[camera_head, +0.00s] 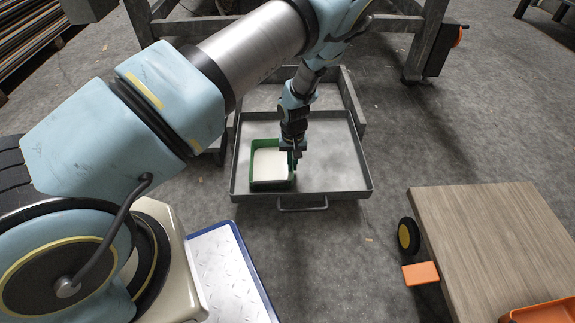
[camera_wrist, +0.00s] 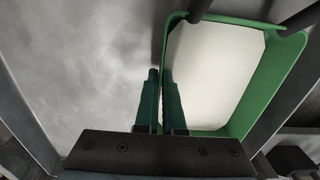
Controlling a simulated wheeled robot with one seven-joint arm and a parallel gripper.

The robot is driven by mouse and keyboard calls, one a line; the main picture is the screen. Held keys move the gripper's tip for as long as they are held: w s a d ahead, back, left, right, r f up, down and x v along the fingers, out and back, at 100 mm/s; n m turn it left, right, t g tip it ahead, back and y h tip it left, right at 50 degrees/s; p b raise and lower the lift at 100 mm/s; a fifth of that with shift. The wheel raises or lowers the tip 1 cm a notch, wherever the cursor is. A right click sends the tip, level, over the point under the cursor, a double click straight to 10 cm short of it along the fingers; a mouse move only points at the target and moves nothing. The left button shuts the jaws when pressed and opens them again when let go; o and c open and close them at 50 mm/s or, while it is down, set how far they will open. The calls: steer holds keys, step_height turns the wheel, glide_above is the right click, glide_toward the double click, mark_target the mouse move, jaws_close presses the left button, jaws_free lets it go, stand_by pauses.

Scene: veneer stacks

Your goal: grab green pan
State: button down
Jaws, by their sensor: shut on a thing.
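The green pan (camera_head: 271,183) with a white inside sits at the left side of a grey metal drawer (camera_head: 345,182). In the wrist view the pan (camera_wrist: 262,103) fills the right half, its green rim clear. My gripper (camera_head: 296,160) reaches down at the pan's right side. In the wrist view its two dark green fingers (camera_wrist: 161,75) are close together, with the pan's left wall between them. The lower part of that wall is hidden behind the fingers. The pan appears level, and I cannot tell whether it is lifted off the drawer floor.
The drawer's front wall and handle (camera_head: 303,206) lie just in front of the pan. A wooden-topped cart (camera_head: 490,235) with an orange tray (camera_head: 545,313) stands at the right. Grey floor (camera_head: 360,265) is clear between. The rest of the drawer is empty.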

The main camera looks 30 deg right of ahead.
steer(key=shift+r+p, duration=1.8)
steer(key=shift+r, duration=3.1)
